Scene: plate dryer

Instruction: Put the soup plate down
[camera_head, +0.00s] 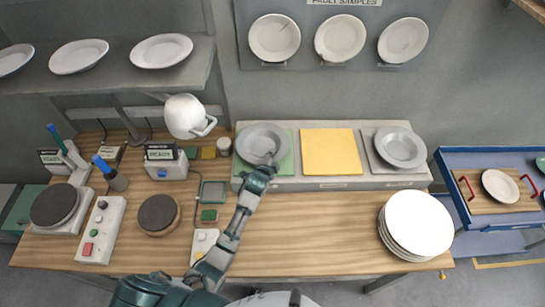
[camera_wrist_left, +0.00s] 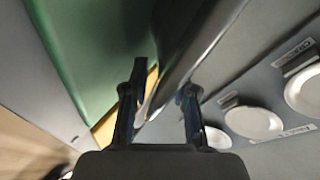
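The grey soup plate (camera_head: 259,138) is at the green square (camera_head: 286,167) on the left of the grey raised board. I cannot tell whether its whole base touches the square. My left gripper (camera_head: 270,160) is at the plate's near right rim. In the left wrist view the gripper (camera_wrist_left: 160,100) has its fingers spread, with the plate's rim (camera_wrist_left: 197,48) running between them. A gap shows between the fingers, and the green surface (camera_wrist_left: 90,40) lies to the left. My right gripper is not in view.
A yellow square (camera_head: 331,152) and another grey plate (camera_head: 400,147) are to the right on the board. A stack of white plates (camera_head: 416,225) stands at the table's right.

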